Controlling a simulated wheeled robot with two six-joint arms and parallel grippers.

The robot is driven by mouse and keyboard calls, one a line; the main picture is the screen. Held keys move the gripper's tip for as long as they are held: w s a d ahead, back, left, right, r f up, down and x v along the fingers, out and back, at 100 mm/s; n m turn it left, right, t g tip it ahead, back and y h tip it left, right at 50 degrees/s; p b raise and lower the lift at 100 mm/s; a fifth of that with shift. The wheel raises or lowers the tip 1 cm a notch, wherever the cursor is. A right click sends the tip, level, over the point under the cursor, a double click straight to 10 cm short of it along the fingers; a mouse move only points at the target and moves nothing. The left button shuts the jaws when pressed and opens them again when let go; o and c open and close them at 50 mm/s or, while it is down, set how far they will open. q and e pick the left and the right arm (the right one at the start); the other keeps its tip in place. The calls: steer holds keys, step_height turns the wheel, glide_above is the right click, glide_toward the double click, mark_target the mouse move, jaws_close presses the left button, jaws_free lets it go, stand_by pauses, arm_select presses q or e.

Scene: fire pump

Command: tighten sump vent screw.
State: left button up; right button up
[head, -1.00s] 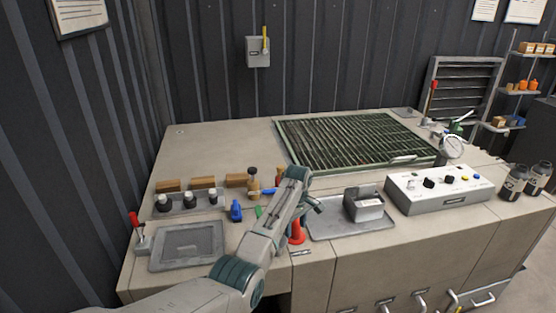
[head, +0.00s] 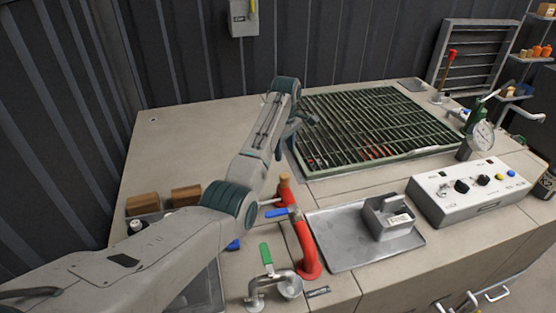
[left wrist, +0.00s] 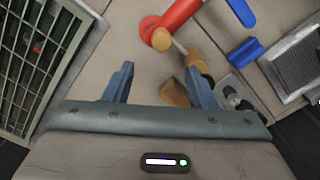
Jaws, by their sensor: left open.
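A red fitting (head: 284,193) with a brown wooden top stands on the bench beside a red curved pipe (head: 306,248). A blue lever (head: 285,212) sits near the pipe's upper end. In the left wrist view the red pipe (left wrist: 178,16) has a pale rod and a brown wooden knob (left wrist: 194,60) beside it. I cannot tell for sure which part is the sump vent screw. My left gripper (head: 300,122) is over the bench by the grating's left edge; its open, empty jaws (left wrist: 160,86) show in the left wrist view, apart from the red fitting. My right gripper is out of view.
A green-handled valve (head: 266,256) stands at the front. A metal tray (head: 345,255) holds a grey box (head: 388,220). A control box (head: 465,205) and a gauge (head: 482,136) stand to the right. Wooden blocks (head: 186,196) are at the left. The back-left benchtop is clear.

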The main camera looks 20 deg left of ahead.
mark_target(284, 175)
arm_select(q)
steer(key=f, duration=0.1)
steer(key=p, duration=0.1)
steer(key=f, duration=0.1)
steer(key=shift+s+d+f+p, duration=0.25)
steer(key=shift+s+f+p, duration=0.05)
steer(key=shift+s, duration=0.1)
steer(key=f, duration=0.2)
steer(key=f+p, duration=0.1)
steer(key=f, duration=0.3)
steer(key=shift+w+a, duration=0.2)
steer(key=shift+w, duration=0.05)
steer(key=shift+f, duration=0.65)
steer(key=shift+d, duration=0.1)
steer(key=shift+f, duration=0.1)
steer(key=shift+c, duration=0.9)
steer(key=c, duration=0.7)
steer(key=shift+c, duration=0.4)
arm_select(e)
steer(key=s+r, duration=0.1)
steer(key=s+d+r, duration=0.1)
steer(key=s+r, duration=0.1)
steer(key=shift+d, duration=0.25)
